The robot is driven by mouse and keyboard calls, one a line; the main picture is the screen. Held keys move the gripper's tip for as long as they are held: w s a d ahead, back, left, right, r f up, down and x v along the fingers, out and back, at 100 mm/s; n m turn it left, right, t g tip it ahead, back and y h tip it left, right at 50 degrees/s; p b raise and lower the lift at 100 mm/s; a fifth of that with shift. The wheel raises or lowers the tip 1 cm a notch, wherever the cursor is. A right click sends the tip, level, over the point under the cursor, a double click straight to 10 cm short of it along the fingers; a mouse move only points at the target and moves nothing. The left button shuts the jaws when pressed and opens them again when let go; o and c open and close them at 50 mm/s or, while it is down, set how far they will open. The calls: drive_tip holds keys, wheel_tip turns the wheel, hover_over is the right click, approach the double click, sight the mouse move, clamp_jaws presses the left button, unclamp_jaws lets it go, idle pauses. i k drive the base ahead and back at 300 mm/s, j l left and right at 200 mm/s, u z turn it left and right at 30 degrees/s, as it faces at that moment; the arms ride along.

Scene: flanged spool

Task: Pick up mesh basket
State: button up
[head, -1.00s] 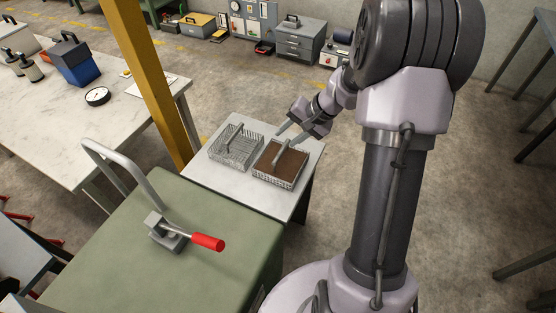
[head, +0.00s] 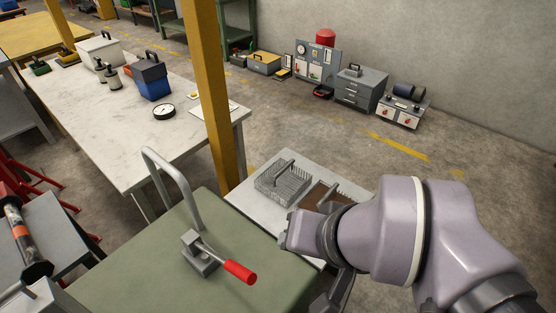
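A grey wire mesh basket (head: 270,189) with a bar handle sits on a small white table (head: 250,205); it looks empty. My arm comes in from the right, in front of the small table. A grey part that seems to belong to my gripper (head: 338,292) shows below my wrist, nearer the camera than the baskets. Its fingertips are not clearly visible, so its opening and any contents cannot be told.
A green-topped bench (head: 150,260) with a toggle clamp (head: 203,256), red-handled, and a bent grey tube stands in front. A yellow post (head: 212,100) rises beside the small table. A white table (head: 110,110) holds a blue box (head: 153,85) and a dial gauge.

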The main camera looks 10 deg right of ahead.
sight(276, 175)
drive_tip(key=i+l+u, duration=0.15)
drive_tip(key=l+u, duration=0.15)
drive_tip(key=i+l+u, duration=0.15)
drive_tip(key=l+u, duration=0.2)
drive_tip(key=l, duration=0.15)
drive_tip(key=i+l+u, duration=0.1)
drive_tip(key=l+u, duration=0.5)
drive_tip(key=l, duration=0.25)
